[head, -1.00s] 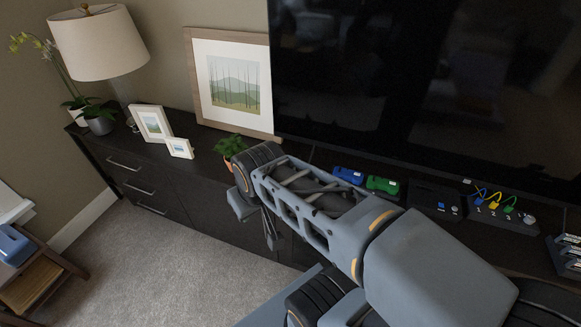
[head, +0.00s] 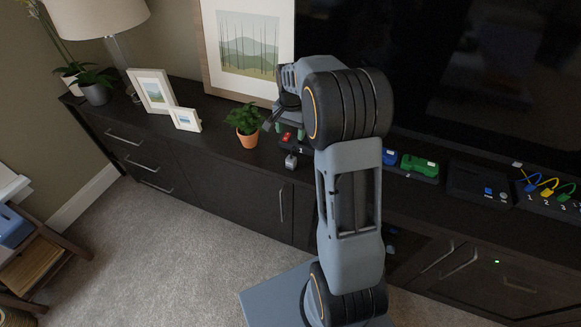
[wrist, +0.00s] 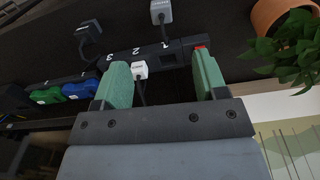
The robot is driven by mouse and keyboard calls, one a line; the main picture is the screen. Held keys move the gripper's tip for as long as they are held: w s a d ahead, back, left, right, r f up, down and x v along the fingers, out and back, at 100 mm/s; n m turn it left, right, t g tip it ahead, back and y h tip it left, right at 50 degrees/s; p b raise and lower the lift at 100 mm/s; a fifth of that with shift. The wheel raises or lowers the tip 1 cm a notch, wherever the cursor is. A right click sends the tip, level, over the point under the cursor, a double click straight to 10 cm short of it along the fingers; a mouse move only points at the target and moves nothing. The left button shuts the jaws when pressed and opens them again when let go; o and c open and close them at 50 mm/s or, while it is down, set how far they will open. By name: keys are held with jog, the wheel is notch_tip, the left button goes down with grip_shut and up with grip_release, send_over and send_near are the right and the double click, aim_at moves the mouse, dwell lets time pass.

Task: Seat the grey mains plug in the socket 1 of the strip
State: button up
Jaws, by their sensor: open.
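The grey mains plug (wrist: 161,12) lies on the dark cabinet top beside the strip, at the top of the wrist view; in the head view it (head: 291,161) is at the cabinet's front edge. The black strip (wrist: 185,54) carries numbers 1, 2 and 3 and a red switch at the end near 1. Socket 1 (wrist: 170,59) looks empty. A white plug (wrist: 140,70) sits at the socket by number 2. My gripper (wrist: 163,75) is open and empty, its green fingers over the strip. In the head view my arm hides much of the strip.
A dark plug (wrist: 90,29) with a cable lies near number 3. A potted plant (head: 246,123) stands close by the switch end. Blue (wrist: 78,90) and green (wrist: 45,96) blocks are to the left. The television stands behind.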

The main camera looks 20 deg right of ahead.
send_over(291, 159)
notch_tip(291, 159, down, 9)
jog(key=shift+w+d+r+b, duration=0.1)
jog(key=shift+w+r+b, duration=0.1)
jog(key=shift+b, duration=0.1)
jog(key=shift+s+f, duration=0.15)
jog(key=shift+f, duration=2.85)
jog(key=shift+c, duration=0.5)
jog(key=c, duration=0.9)
